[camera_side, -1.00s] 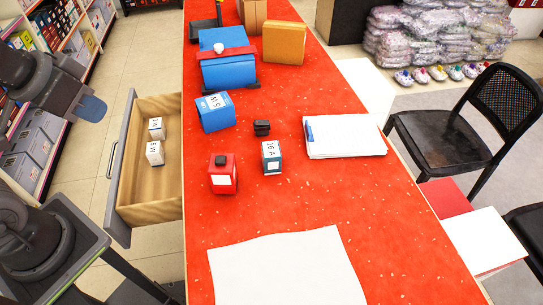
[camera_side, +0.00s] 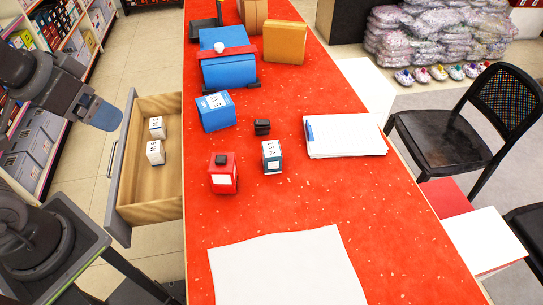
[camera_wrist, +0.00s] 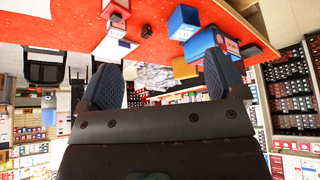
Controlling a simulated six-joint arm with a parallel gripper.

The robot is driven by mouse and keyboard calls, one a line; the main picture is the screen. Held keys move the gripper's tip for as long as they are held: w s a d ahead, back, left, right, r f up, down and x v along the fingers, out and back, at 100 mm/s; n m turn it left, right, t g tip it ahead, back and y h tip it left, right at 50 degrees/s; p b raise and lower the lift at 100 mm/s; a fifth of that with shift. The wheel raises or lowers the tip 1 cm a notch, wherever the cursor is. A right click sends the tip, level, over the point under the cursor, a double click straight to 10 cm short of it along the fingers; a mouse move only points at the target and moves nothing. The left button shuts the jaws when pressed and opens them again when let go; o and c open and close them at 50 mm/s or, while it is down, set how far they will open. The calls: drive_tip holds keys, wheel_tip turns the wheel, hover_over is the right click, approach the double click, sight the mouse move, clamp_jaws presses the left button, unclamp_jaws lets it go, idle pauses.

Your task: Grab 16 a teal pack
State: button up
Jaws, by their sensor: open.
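The teal pack (camera_side: 271,157), a small upright box with a white label reading 16 A, stands on the red counter (camera_side: 330,210) in the side view. It is right of a red box and in front of a small black object. My gripper (camera_side: 104,117) is at the far left in the side view, beyond the drawer's left edge and well away from the pack. In the wrist view my gripper (camera_wrist: 160,84) has its two dark fingers wide apart with nothing between them. I cannot tell the pack for sure in the wrist view.
An open drawer (camera_side: 129,204) holding two small white boxes (camera_side: 156,140) lies between my arm and the counter. Near the pack are the red box (camera_side: 223,178), the black object (camera_side: 262,127), a blue box (camera_side: 215,112) and white papers (camera_side: 345,137). The counter just right of the pack is clear.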

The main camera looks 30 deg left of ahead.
drive_tip(key=w+d+r+m+g, duration=0.2)
drive_tip(key=w+d+m, duration=0.2)
drive_tip(key=w, duration=0.7)
drive_tip(key=m+g, duration=0.4)
drive_tip(key=m, duration=0.2)
hover_over(272, 149)
wheel_tip(272, 149, down, 14)
wheel_tip(272, 149, down, 8)
drive_tip(key=shift+d+r, duration=0.1)
drive_tip(key=shift+r, duration=0.1)
drive_tip(key=shift+a+f, duration=0.2)
drive_tip(key=shift+f, duration=2.8)
drive_tip(key=c, duration=1)
drive_tip(key=shift+r, duration=0.1)
